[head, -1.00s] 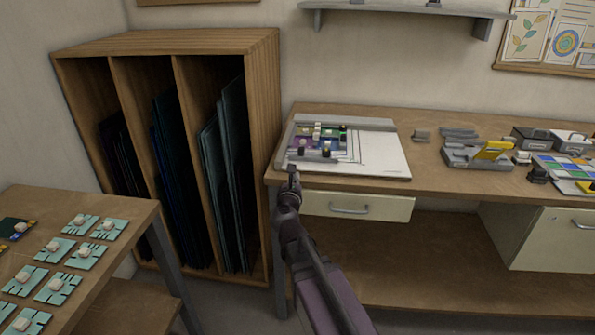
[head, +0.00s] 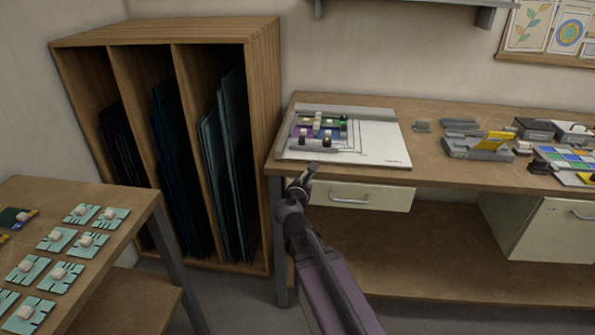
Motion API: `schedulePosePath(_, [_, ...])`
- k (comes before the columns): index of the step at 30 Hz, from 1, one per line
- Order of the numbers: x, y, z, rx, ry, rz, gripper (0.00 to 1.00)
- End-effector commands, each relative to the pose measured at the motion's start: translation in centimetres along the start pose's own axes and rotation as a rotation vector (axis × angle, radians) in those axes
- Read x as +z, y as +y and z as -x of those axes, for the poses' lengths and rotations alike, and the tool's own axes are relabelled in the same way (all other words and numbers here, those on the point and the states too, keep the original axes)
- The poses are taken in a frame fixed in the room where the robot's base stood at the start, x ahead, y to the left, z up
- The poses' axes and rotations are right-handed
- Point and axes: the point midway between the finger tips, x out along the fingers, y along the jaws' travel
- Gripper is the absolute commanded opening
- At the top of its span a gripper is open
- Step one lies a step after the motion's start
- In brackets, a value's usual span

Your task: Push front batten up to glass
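The white work board (head: 385,147) lies on the bench, with a long grey batten (head: 350,111) along its back edge. Coloured glass pieces (head: 306,131) sit in its left part, with several small pale and dark knobs on them. The front batten (head: 312,149) is a low grey strip along the near side of the glass; any gap between them is too small to make out. My gripper (head: 312,167) is just in front of the board's near edge, below the batten in the picture. Its fingers are small and seen from behind, so their opening does not show.
A drawer (head: 361,196) is under the bench top, close to my arm. Grey blocks and a tool holder (head: 478,146) stand to the right of the board. A wooden rack (head: 262,150) of glass sheets is on the left. A side table (head: 120,195) holds teal pieces.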

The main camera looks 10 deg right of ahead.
Motion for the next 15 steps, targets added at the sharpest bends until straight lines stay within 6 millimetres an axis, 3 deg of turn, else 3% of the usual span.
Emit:
schedulePosePath(8, [-3.1, -7.3, 0.8, -0.345, 0.116, -0.616, 0.0])
schedulePosePath(15, [-7.5, -12.1, 3.9, -0.732, 0.174, -1.132, 0.0])
